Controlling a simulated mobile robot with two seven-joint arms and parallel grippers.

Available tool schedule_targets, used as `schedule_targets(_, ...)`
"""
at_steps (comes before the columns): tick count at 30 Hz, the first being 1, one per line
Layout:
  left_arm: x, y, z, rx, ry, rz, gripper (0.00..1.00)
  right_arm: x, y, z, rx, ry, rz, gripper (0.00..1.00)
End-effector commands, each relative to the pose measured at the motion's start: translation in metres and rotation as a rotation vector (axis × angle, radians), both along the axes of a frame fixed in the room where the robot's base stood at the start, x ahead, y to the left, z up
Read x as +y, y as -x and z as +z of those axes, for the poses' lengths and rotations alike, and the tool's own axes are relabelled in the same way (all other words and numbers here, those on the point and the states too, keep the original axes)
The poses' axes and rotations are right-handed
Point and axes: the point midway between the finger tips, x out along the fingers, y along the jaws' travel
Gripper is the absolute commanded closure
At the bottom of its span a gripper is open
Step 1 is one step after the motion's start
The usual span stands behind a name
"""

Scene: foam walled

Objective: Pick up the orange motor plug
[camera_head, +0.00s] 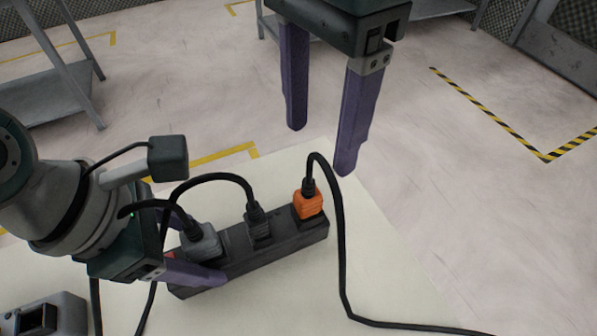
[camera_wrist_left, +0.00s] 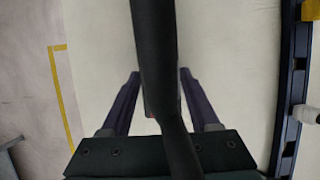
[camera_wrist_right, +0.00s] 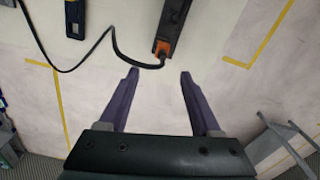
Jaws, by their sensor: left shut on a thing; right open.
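The orange motor plug (camera_head: 308,204) sits in the right end socket of a black power strip (camera_head: 285,243) on a pale table. Its black cable arches up and runs to the right. The plug also shows in the right wrist view (camera_wrist_right: 163,47), just beyond the fingertips. My right gripper (camera_head: 320,150) is open and empty above the plug, its fingers pointing down. My left gripper (camera_head: 195,272) is shut on the left end of the power strip. In the left wrist view a dark cable hides much of the space between the left fingers (camera_wrist_left: 158,78).
A grey plug (camera_head: 203,243) and a dark plug (camera_head: 259,224) fill other sockets, with cables arching close by. A grey device (camera_head: 45,316) lies at the lower left. A dark blue tool (camera_wrist_right: 75,18) lies on the table. The tabletop right of the strip is mostly clear.

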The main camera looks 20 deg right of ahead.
Motion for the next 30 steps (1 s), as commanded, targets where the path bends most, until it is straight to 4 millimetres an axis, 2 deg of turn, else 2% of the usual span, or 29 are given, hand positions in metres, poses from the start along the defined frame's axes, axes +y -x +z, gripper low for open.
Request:
schedule_targets(3, 0.000, 0.000, 0.000, 0.000, 0.000, 0.000, 1.00, 0.000, 0.001, -0.023, 0.003, 0.001, -0.003, 0.35)
schedule_targets(11, 0.000, 0.000, 0.000, 0.000, 0.000, 0.000, 1.00, 0.002, 0.000, -0.047, 0.000, -0.001, -0.003, 0.35)
schedule_targets(18, 0.000, 0.000, 0.000, 0.000, 0.000, 0.000, 1.00, 0.007, -0.001, -0.084, 0.002, 0.000, -0.004, 0.35)
schedule_targets(21, 0.000, 0.000, 0.000, 0.000, 0.000, 0.000, 1.00, 0.007, -0.001, -0.091, -0.001, 0.000, -0.003, 0.35)
schedule_targets(28, 0.000, 0.000, 0.000, 0.000, 0.000, 0.000, 1.00, 0.007, -0.002, -0.092, -0.002, 0.000, -0.003, 0.35)
schedule_targets(30, 0.000, 0.000, 0.000, 0.000, 0.000, 0.000, 1.00, 0.007, -0.002, -0.092, -0.002, 0.000, -0.003, 0.43)
